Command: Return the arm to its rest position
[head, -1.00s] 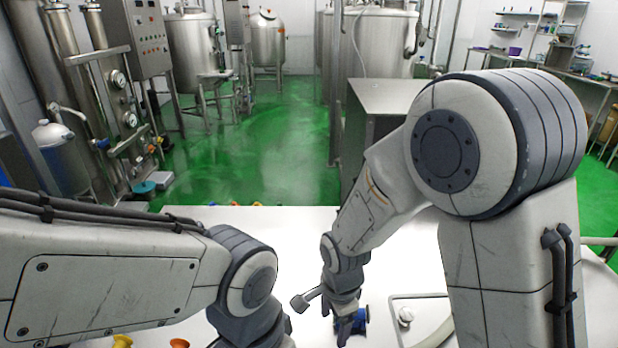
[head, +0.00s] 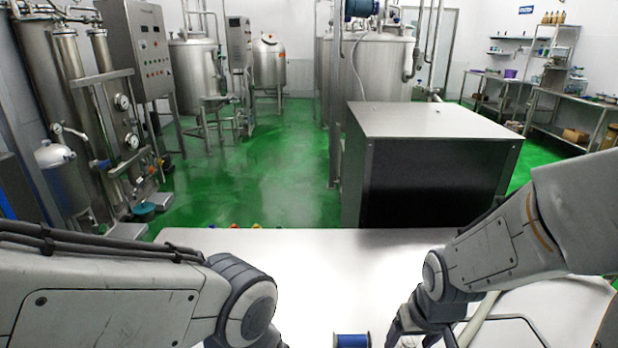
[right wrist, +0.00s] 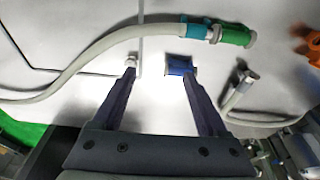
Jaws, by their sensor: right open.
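My right arm reaches in from the right edge of the head view. Its gripper (head: 422,332) is low over the white table, right of a blue spool-like piece (head: 351,340). In the right wrist view the two fingers of the right gripper (right wrist: 158,73) are apart with nothing held between them. The blue piece (right wrist: 179,65) lies on the table just beyond the right-hand fingertip there. My left forearm (head: 110,290) crosses the lower left of the head view; its gripper is below the frame.
The white table (head: 300,260) is mostly clear in the middle. A grey hose (right wrist: 90,60) with a green end (right wrist: 236,35) lies ahead of the right gripper. A second hose end (right wrist: 240,80) and an orange thing (right wrist: 305,45) lie right. A steel cabinet (head: 430,155) stands behind the table.

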